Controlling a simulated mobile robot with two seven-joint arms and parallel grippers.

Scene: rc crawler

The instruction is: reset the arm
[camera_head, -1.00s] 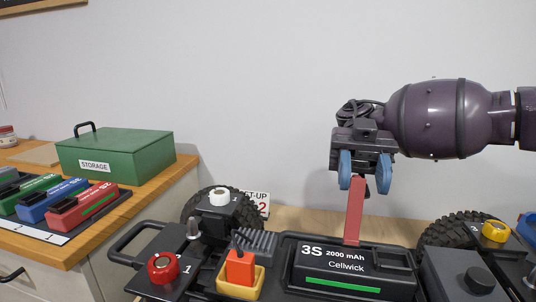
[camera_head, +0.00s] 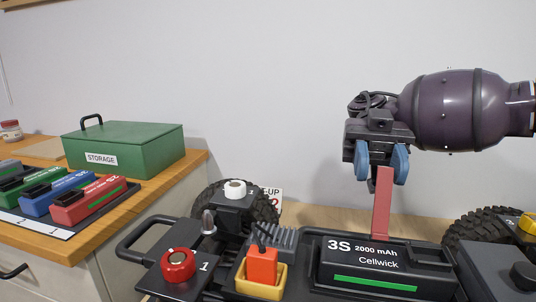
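My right gripper (camera_head: 381,180) hangs at the right of the head view, its arm coming in from the right. Its two blue finger pads are apart, so it is open, with no object clearly held between them. A red strap (camera_head: 382,207) stands up from the battery bay just below and between the fingertips; I cannot tell whether they touch it. A black battery marked 3S 2000 mAh Cellwick (camera_head: 368,262) sits in the crawler's bay with a green bar lit. My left gripper is not in view.
The crawler has a red knob (camera_head: 178,265), an orange plug in a yellow holder (camera_head: 262,268) and black tyres. On the wooden side bench (camera_head: 190,170) at left are a green storage box (camera_head: 125,150) and several coloured batteries. The space above the crawler's left half is clear.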

